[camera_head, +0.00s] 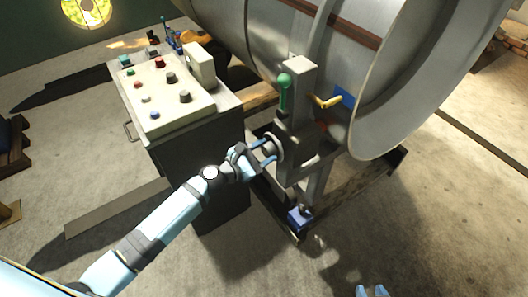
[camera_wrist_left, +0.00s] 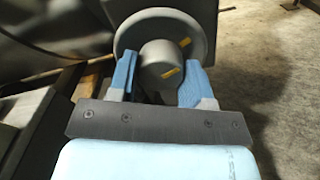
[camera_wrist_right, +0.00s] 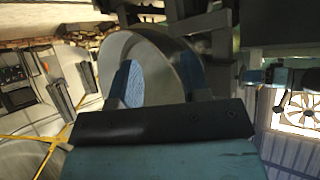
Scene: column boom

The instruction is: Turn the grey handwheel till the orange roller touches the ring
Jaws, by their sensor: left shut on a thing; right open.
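The grey handwheel (camera_head: 273,146) sits low on the left side of a grey upright bracket (camera_head: 296,122). In the left wrist view its round disc (camera_wrist_left: 128,38) stands behind a hub with yellow marks (camera_wrist_left: 158,62). My left gripper (camera_head: 263,149) is shut on the hub, one blue finger on each side. My right gripper (camera_head: 372,291) is open and empty at the bottom of the head view, apart from the bracket. A big grey drum with a wide rim (camera_head: 432,75) stands beside the bracket.
A control console (camera_head: 168,92) with several buttons stands left of the bracket. The bracket carries a green-knobbed lever (camera_head: 284,88) and a yellow handle (camera_head: 326,102). A blue block (camera_head: 300,217) sits on the base frame below. The floor at the front right is clear.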

